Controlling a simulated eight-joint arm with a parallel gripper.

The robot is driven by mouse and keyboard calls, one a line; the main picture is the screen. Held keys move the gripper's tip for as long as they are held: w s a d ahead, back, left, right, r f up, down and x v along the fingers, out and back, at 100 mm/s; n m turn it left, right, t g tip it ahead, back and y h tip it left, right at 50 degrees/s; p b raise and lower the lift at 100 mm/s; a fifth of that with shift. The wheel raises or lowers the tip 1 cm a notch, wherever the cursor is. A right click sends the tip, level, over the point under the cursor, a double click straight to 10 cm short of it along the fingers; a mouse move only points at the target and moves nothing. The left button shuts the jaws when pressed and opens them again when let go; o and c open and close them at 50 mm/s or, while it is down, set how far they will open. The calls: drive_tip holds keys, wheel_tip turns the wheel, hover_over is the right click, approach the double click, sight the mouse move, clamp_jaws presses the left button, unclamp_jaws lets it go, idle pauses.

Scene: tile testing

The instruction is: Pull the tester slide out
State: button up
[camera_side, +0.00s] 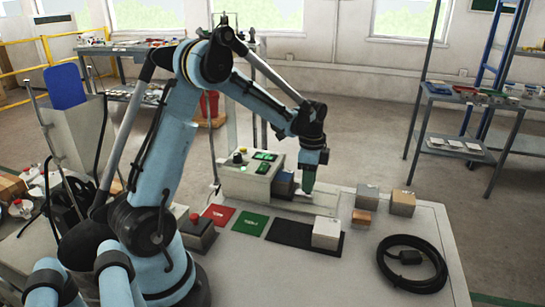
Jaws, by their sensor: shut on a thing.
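The tester (243,178) is a beige box with green displays and knobs on top, standing at the back of the white work table. Its slide (318,204) reaches out to the right of the box as a pale flat piece. My gripper (306,192) points down beside the tester's right side, at the slide. It is shut on a part of the slide, as far as I can see; the fingertips are small and the grip itself is hard to make out. A dark bluish block (284,183) sits between the box and my gripper.
A dark box with a red button (197,232) stands near my arm.

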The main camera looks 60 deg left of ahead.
drive_tip(key=shift+w+d, duration=2.15)
drive_tip(key=o, duration=0.9)
drive_tip(key=shift+c, duration=0.2)
wheel_tip(320, 180, up, 6)
